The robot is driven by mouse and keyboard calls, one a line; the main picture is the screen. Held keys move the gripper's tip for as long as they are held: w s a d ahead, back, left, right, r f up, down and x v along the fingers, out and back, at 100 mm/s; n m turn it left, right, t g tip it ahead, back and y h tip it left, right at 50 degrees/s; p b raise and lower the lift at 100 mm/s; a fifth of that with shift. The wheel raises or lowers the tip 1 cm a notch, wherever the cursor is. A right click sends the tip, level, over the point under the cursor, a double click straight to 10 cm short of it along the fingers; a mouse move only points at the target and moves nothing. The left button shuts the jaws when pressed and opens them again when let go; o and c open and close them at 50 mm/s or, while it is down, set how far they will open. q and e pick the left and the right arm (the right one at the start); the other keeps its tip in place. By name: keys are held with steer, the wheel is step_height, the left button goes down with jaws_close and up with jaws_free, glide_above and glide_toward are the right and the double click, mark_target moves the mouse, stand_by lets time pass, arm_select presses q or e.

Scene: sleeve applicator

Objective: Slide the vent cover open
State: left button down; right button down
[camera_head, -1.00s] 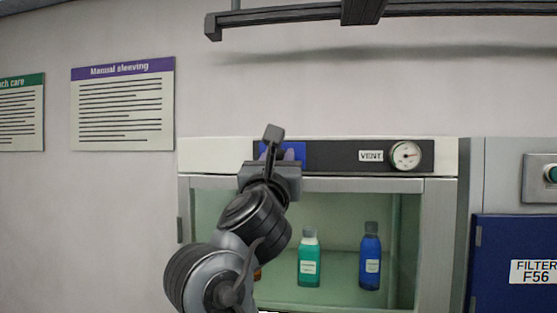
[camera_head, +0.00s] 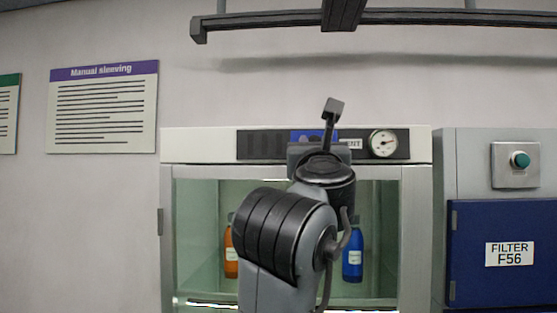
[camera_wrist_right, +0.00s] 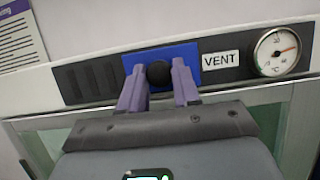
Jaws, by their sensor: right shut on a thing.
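The vent cover is a small blue plate (camera_head: 307,135) on the dark strip along the top of the cabinet. It also shows in the right wrist view (camera_wrist_right: 190,49), with a round black knob (camera_wrist_right: 158,73) on it. My right gripper (camera_wrist_right: 160,76) has its two purple fingers on either side of the knob and is shut on it. In the head view my right gripper (camera_head: 318,148) covers the lower part of the plate and the knob. Dark vent slats (camera_wrist_right: 85,80) lie bare to the left of the plate. My left gripper is not in view.
A VENT label (camera_wrist_right: 220,60) and a round gauge (camera_head: 383,144) sit right of the cover. Below, behind glass, stand an orange bottle (camera_head: 231,255) and a blue bottle (camera_head: 352,255). A blue filter cabinet (camera_head: 500,280) stands at the right.

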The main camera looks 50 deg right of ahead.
steer(key=shift+s+d+r, duration=0.1)
steer(key=shift+s+r, duration=0.05)
steer(key=shift+s, duration=0.15)
steer(key=c, duration=0.8)
jaws_free()
steer(key=shift+d, duration=0.1)
steer(key=b+v, duration=0.5)
steer(key=v, duration=0.6)
